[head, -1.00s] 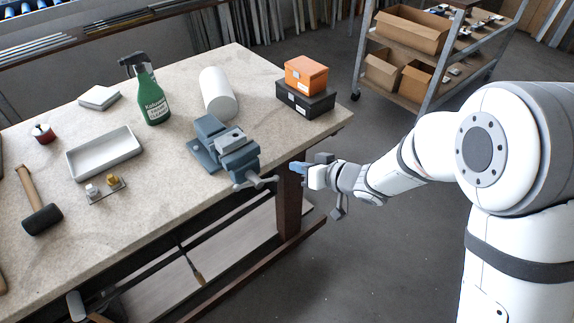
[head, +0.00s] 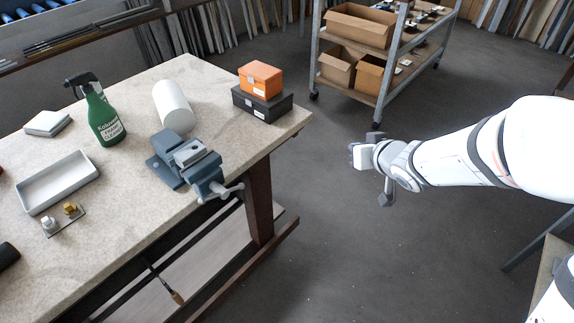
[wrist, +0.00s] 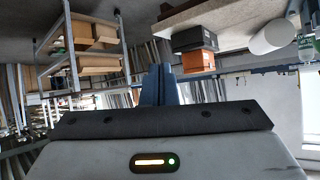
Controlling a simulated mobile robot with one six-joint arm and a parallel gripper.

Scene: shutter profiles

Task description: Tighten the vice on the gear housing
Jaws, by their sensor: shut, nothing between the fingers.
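The blue-grey vice (head: 172,168) stands at the bench's front edge, right of the middle. Its pale handle (head: 222,193) juts out past the edge. A lighter grey block (head: 189,153) shows at the top of the jaws; I cannot tell whether it is the gear housing or how tightly it is held. My gripper (head: 353,156) is over the floor, well right of the handle and apart from it. In the wrist view its blue fingers (wrist: 160,84) are together with nothing between them. The vice is not clearly visible there.
The bench (head: 130,215) also carries a white cylinder (head: 174,106), a green spray bottle (head: 103,116), an orange box (head: 261,79) on a black box (head: 262,104), and a grey tray (head: 57,182). A shelf trolley (head: 375,68) stands behind. Floor between bench and arm is clear.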

